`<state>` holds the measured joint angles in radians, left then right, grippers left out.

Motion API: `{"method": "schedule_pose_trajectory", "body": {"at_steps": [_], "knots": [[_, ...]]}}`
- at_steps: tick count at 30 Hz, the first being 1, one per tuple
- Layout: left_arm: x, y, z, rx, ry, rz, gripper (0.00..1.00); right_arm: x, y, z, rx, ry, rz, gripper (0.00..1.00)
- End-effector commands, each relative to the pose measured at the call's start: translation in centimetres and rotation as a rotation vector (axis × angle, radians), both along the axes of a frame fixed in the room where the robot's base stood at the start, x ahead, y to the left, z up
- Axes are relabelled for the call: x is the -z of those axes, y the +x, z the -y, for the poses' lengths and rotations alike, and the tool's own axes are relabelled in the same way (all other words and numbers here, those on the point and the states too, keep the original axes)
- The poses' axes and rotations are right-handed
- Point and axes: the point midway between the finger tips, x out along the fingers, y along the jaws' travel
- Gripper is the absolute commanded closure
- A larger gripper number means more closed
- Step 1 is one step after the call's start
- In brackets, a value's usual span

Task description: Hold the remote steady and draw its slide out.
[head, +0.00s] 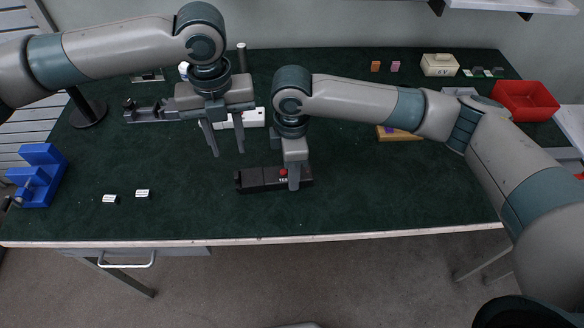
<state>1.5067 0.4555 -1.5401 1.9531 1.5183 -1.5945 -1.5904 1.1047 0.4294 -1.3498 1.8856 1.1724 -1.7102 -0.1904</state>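A long black remote (262,180) with a red button and pale lettering lies on the dark green table near its front middle. My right gripper (293,186) points down at the remote's right end. One finger shows in front of the remote's near side; the other finger is hidden, so I cannot tell whether it grips. My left gripper (228,154) is open and empty, pointing down above the table, behind and left of the remote. Its two fingers are apart. Which part of the remote is its slide I cannot make out.
A white object (254,117) lies behind my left gripper. A blue stepped holder (40,178) stands at the left edge, a red bin (526,99) at the back right. Two small labelled blocks (142,194) lie at front left. The table right of the remote is clear.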

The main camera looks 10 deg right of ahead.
Motion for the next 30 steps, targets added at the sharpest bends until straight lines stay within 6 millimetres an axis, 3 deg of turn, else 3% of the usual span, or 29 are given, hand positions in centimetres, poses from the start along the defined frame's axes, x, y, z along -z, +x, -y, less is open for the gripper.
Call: {"method": "schedule_pose_trajectory", "body": {"at_steps": [12,14,20,26,30], "knots": [[0.0,0.0,0.0,0.0,0.0,0.0,0.69,-0.01,0.0,0.0,0.0,0.0,0.0,0.83],[0.0,0.0,0.0,0.0,0.0,0.0,0.62,-0.01,0.0,0.0,0.0,0.0,0.0,0.83],[0.04,-0.12,0.05,-0.041,-0.014,-0.005,0.62,0.0,0.0,0.0,0.0,0.0,0.0,0.83],[-0.03,-0.42,0.17,-0.205,-0.071,-0.028,0.62,0.0,0.0,0.0,0.0,0.0,0.0,0.83],[-0.16,-0.62,0.02,-0.405,-0.129,-0.061,0.62,0.0,0.01,0.0,0.0,0.0,0.0,0.83]]}}
